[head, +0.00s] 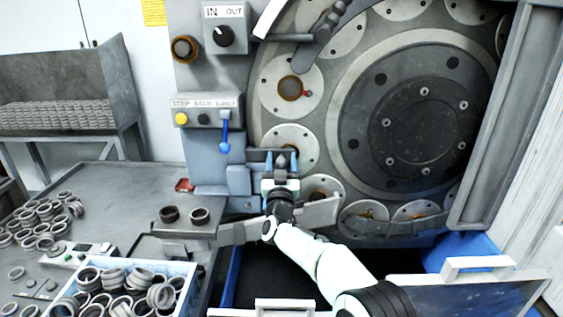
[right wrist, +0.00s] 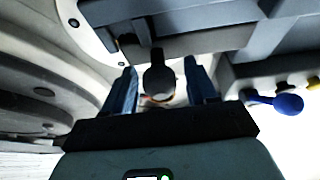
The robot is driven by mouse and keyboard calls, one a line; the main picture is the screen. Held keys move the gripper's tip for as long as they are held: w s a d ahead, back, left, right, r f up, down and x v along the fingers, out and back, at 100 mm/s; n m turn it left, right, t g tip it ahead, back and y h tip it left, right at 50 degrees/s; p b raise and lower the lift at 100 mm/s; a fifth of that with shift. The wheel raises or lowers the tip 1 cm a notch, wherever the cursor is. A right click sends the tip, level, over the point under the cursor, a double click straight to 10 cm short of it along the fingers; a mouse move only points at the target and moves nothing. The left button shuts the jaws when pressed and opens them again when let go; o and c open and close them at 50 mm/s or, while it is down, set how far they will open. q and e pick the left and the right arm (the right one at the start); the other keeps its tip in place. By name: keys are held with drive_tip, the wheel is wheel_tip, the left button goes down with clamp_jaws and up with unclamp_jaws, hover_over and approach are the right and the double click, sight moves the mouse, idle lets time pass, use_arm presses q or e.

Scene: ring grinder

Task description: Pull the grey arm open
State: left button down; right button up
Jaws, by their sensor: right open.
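The grey arm (head: 256,156) is a short bar on the front of the grinder, just left of the large wheel. A dark rounded knob (right wrist: 158,76) sticks out from it in the right wrist view, where the bar (right wrist: 195,42) crosses the top. My right gripper (head: 281,162) is at this bar with its blue fingers apart. In the right wrist view, the fingers (right wrist: 162,82) stand on either side of the knob, with a visible gap on each side. My left gripper is not in view.
A blue lever (head: 225,135) hangs left of the gripper, below the button panel (head: 200,115). Two dark rings stand on a small grey shelf (head: 185,230). A blue-rimmed bin (head: 190,268) of rings is at lower left. The large round wheel (head: 420,120) fills the right.

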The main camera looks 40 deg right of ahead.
clamp_jaws()
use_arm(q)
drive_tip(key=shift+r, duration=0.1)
use_arm(e)
drive_tip(key=shift+a, duration=0.1)
